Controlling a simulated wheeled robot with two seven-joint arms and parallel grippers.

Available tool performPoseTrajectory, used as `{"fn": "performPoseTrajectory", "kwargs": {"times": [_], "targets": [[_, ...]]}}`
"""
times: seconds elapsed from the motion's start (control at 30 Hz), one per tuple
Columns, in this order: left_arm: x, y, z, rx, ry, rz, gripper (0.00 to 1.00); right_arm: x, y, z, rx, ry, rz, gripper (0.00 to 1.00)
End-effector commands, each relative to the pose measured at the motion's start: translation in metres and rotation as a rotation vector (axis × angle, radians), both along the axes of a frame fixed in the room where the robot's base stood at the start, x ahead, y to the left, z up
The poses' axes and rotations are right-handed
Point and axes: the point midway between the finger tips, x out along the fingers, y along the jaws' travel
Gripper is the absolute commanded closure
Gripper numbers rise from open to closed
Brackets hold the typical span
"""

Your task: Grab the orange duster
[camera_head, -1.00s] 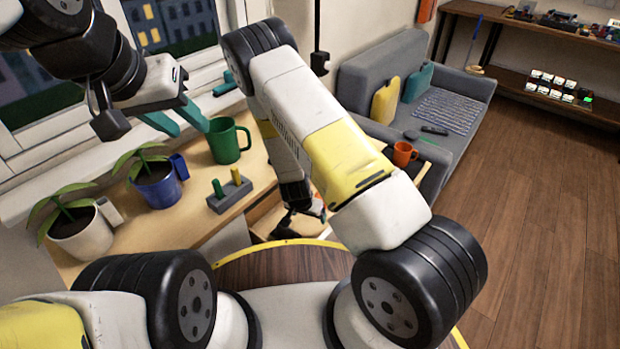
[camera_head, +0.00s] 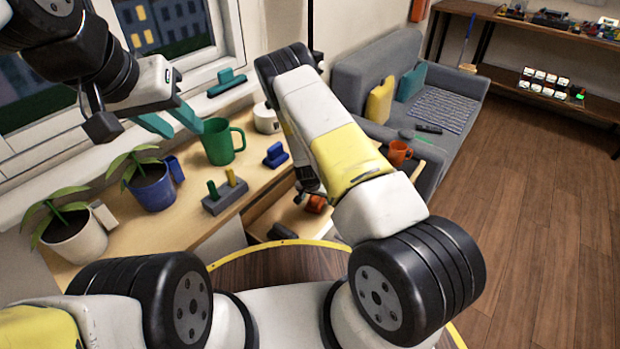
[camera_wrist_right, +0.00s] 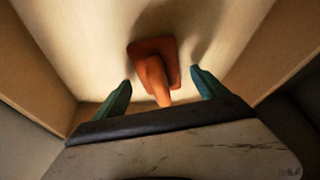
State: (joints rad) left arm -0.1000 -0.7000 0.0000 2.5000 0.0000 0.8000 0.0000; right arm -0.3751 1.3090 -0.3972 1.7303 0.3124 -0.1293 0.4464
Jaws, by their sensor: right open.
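The orange duster (camera_wrist_right: 154,50) lies in an open wooden drawer (camera_wrist_right: 95,35), with a squarish head and a handle pointing towards my right gripper. In the head view, part of the orange duster (camera_head: 316,204) shows beside my right forearm. My right gripper (camera_wrist_right: 160,82) is open, with one teal finger on each side of the duster's handle and a visible gap to it. In the head view the right fingers are mostly hidden by the arm. My left gripper (camera_head: 170,122) is open and empty, above the desk near the window.
The desk (camera_head: 150,235) holds two potted plants, a green mug (camera_head: 220,145), a grey block with pegs (camera_head: 225,197), a blue block (camera_head: 275,155) and a white round thing (camera_head: 266,117). A dark object (camera_head: 284,231) lies in the drawer. Drawer walls flank my right gripper.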

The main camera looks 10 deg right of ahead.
Motion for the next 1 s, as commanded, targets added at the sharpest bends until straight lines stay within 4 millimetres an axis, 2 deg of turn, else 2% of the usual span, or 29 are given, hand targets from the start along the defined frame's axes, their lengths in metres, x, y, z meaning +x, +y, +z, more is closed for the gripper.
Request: {"fn": "performPoseTrajectory", "kwargs": {"times": [0.1,0.3,0.6,0.67,1.0], "targets": [[0.0000,0.0000,0.0000,0.000,0.000,0.000,0.64,0.0019,-0.0011,-0.0066,0.000,0.001,0.000,0.16],[0.0000,0.0000,0.0000,0.000,0.000,0.000,0.64,0.0022,-0.0009,-0.0064,0.001,0.000,0.000,0.16],[0.0000,0.0000,0.0000,0.000,0.000,0.000,0.64,0.0021,-0.0007,-0.0063,0.001,0.000,0.000,0.75],[0.0000,0.0000,0.0000,0.000,0.000,0.000,0.64,0.0022,-0.0007,-0.0061,0.001,0.000,0.000,0.84],[0.0000,0.0000,0.0000,0.000,0.000,0.000,0.64,0.0025,-0.0007,-0.0013,0.001,-0.001,-0.001,0.84]]}}
